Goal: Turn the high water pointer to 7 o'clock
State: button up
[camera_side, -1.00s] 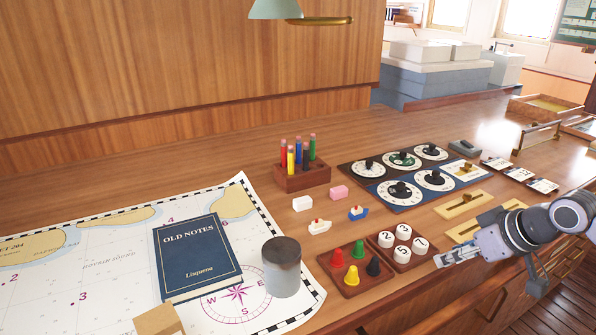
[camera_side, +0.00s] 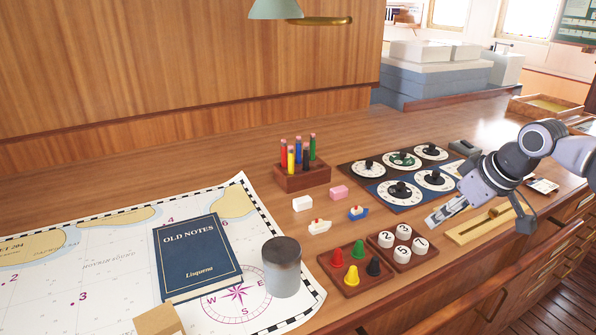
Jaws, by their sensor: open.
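A dark blue dial board (camera_side: 419,200) lies on the counter right of centre. It carries several white round dials with black pointer knobs, in a back row and a front row. A front-left dial (camera_side: 399,193) and a front-right dial (camera_side: 436,181) are nearest my gripper. The dial labels are too small to read, so I cannot tell which is the high water pointer. My gripper (camera_side: 432,220) is open and empty, in front of the board's front edge and apart from the knobs. My arm hides the board's right end.
A tray of white numbered discs (camera_side: 412,259) and a tray of coloured pawns (camera_side: 354,283) stand left of my gripper. Small toy boats (camera_side: 358,213) lie left of the board.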

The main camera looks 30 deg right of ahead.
jog(key=w+d+r+n+g, duration=0.1)
jog(key=w+d+r, duration=0.15)
jog(key=w, duration=0.35)
jog(key=w+d+r+n+g, duration=0.1)
jog(key=w+d+r+g, duration=0.1)
jog(key=w+r, duration=0.35)
jog(key=n+g, duration=0.2)
jog(key=g, duration=0.1)
send_over(402, 183)
notch_tip(402, 183, down, 4)
notch_tip(402, 183, down, 11)
jog(key=shift+a, duration=0.1)
grip_shut()
